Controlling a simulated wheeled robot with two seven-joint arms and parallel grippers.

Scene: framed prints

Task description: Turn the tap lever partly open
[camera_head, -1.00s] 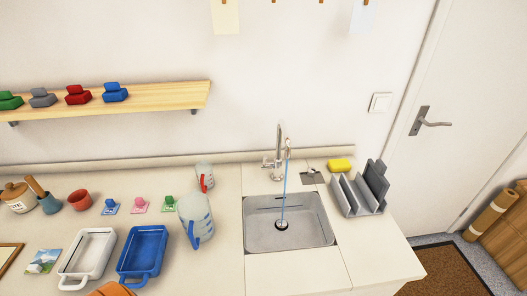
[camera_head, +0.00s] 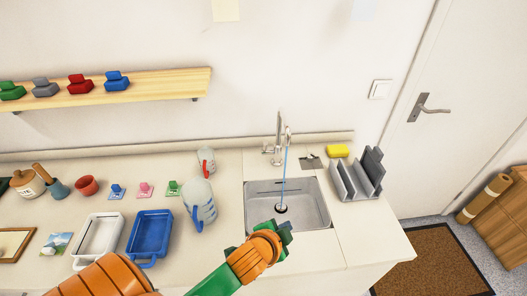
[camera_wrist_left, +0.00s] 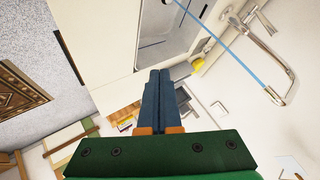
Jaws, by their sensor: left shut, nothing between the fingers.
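The metal tap (camera_head: 280,136) stands behind the sink, with a small lever (camera_head: 266,149) low at its left side. A thin blue stream (camera_head: 285,174) runs from the spout down to the drain. The tap (camera_wrist_left: 250,50) and stream (camera_wrist_left: 222,42) also show at the upper right of the left wrist view. My left gripper (camera_head: 286,227) is over the sink's front edge, well short of the tap and touching neither tap nor lever. Its dark fingers (camera_wrist_left: 160,76) are together and empty in the left wrist view. My right gripper is not in view.
The grey sink (camera_head: 318,223) is set in the pale counter (camera_head: 375,238). A yellow sponge (camera_head: 338,151) and grey rack (camera_head: 355,178) stand right of the tap. A jug (camera_head: 200,205) and cup (camera_head: 206,160) stand left of it. A blue tray (camera_head: 150,232) lies farther left.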

